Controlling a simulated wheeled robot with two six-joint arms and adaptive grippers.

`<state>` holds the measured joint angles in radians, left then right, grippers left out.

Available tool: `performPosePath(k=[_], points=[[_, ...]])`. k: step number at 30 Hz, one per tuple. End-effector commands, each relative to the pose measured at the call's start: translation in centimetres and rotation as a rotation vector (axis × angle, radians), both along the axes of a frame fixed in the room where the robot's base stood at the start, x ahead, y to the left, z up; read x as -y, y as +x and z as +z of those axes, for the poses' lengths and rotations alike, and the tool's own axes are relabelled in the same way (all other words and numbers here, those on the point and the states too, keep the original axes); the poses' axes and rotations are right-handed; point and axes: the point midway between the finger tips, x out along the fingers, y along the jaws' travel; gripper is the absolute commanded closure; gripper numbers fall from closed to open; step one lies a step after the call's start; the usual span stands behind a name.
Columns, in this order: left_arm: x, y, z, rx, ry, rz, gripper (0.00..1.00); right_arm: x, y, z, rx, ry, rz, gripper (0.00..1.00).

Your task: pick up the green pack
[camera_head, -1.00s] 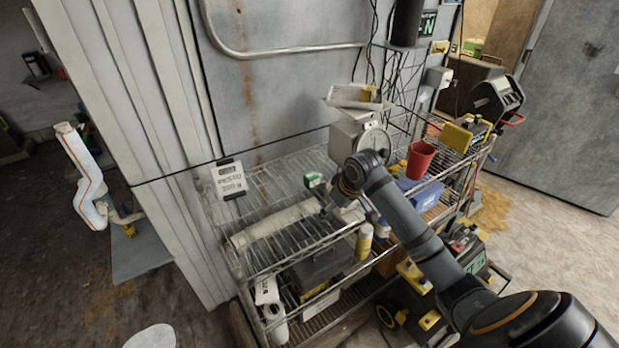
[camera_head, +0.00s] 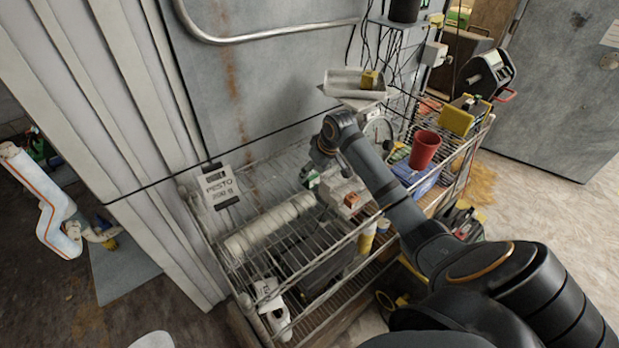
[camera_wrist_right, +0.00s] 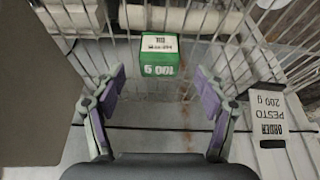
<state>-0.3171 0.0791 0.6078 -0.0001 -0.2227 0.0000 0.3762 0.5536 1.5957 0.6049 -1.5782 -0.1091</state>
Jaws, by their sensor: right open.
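The green pack (camera_wrist_right: 159,55) is a small box with a green front and a white label on top, standing on the wire shelf. In the head view the pack (camera_head: 311,182) shows only in part, next to my right gripper (camera_head: 316,170). In the right wrist view my right gripper (camera_wrist_right: 159,84) is open, with its two purple-padded fingers apart and nothing between them. The pack lies just beyond the fingertips, about in line with the gap.
A pesto sign (camera_head: 219,187) hangs at the shelf's left end; it also shows in the wrist view (camera_wrist_right: 268,112). A long pale roll (camera_head: 270,228) lies along the shelf. A scale (camera_head: 378,131) with a metal tray and a red cup (camera_head: 424,149) stand to the right.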

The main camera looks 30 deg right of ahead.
Motion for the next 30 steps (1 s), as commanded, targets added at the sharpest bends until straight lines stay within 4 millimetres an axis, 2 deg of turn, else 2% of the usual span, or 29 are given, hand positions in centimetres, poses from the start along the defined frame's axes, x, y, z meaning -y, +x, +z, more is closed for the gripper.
performPosePath(k=[3,6,8,12,16,20,30], points=[[0.0,3.2,0.6,0.048,0.0,-0.002,0.46,0.0,0.2,-0.3,-0.001,0.002,-0.001,0.26],[0.0,4.3,1.7,0.065,-0.001,-0.003,0.46,-0.2,0.9,-1.4,-0.003,0.004,-0.002,0.26],[0.0,4.2,2.2,0.063,-0.001,-0.003,0.46,-0.3,1.4,-2.4,-0.004,0.004,-0.001,0.26],[0.0,2.6,2.1,0.039,0.0,-0.002,0.46,-0.3,2.1,-4.3,-0.001,0.001,-0.001,0.26],[0.0,1.3,2.0,0.02,0.001,-0.001,0.46,-0.2,2.2,-4.8,-0.001,-0.002,-0.001,0.26],[-0.1,1.3,1.9,0.02,0.001,-0.001,0.46,-0.2,2.2,-4.8,0.0,-0.002,-0.001,0.28],[0.0,2.3,2.0,0.034,0.0,-0.001,0.46,-0.2,2.2,-4.7,0.0,-0.001,0.0,0.74]])
